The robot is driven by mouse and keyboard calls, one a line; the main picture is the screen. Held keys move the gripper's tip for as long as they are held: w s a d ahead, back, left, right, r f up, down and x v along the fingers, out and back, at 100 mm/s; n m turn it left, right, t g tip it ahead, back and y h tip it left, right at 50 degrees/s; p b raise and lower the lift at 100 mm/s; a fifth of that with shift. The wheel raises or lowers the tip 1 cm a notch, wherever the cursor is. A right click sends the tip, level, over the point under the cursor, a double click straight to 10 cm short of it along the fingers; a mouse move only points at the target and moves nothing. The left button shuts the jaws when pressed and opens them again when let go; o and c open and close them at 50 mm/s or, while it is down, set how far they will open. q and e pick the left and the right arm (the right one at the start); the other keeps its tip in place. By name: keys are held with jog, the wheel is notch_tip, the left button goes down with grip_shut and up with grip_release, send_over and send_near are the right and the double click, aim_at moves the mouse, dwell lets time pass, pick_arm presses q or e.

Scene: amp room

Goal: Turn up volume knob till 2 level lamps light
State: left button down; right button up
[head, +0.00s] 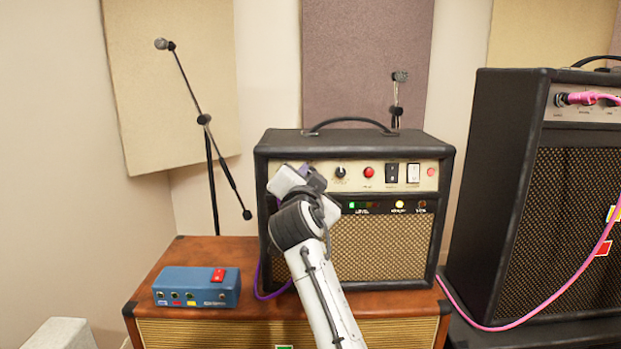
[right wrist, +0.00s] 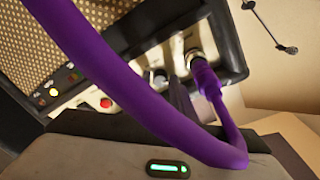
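The small black amp (head: 385,262) stands on a brown cabinet. A black knob (head: 340,171) with a white pointer is on its cream panel; the knob also shows in the right wrist view (right wrist: 160,78). I cannot read its label. My right gripper (head: 312,177) is at the panel's left end, left of the knob. In the right wrist view its dark fingers (right wrist: 181,100) are close to the purple cable's plug, partly hidden by the cable.
The purple cable (right wrist: 120,75) loops across the right wrist camera to a jack. A blue pedal box (head: 197,290) sits on the cabinet (head: 165,268). A larger amp (head: 500,190) with a pink cable (head: 560,291) stands right. Microphone stands (head: 206,140) are behind.

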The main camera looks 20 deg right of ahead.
jog(key=shift+o, duration=1.1)
